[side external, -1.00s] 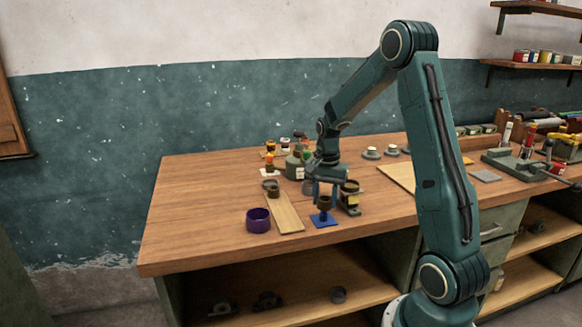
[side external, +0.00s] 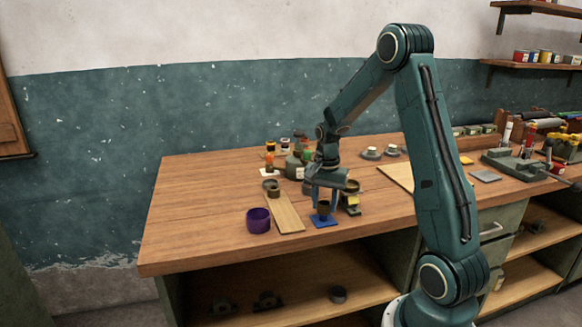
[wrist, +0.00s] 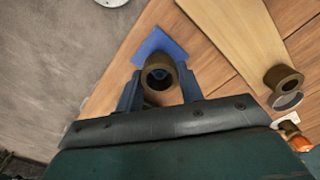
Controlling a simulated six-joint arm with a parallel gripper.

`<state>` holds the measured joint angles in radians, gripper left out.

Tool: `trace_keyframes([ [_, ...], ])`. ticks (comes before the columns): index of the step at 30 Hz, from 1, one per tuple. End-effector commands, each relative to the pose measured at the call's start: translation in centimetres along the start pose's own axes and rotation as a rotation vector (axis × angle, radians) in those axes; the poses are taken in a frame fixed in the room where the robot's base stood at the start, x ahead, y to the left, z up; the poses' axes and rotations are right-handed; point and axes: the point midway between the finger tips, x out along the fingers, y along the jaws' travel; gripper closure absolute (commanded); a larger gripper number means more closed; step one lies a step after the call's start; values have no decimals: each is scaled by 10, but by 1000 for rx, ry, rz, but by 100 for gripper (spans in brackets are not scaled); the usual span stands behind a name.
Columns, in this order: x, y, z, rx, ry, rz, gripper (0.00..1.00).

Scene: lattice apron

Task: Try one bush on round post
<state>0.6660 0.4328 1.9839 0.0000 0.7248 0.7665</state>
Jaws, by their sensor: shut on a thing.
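My gripper (wrist: 160,92) is shut on a brown bush (wrist: 158,66), one blue finger on each side of it. In the side view the bush (side external: 324,207) is upright, low over a blue square plate (side external: 326,222). The plate also shows in the wrist view (wrist: 151,45), behind the bush.
A pale wooden board (side external: 285,213) lies left of the plate, with another brown bush (wrist: 283,77) at its end. A small stand (side external: 352,201) is close on the right. The table's left part is clear.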

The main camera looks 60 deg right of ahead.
Motion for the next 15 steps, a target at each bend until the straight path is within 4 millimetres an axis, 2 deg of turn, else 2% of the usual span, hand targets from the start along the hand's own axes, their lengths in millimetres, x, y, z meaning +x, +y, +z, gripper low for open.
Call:
trace_keyframes([
  [11,1,0,0,0,0,0,90],
  [12,1,0,0,0,0,0,61],
  [15,1,0,0,0,0,0,41],
])
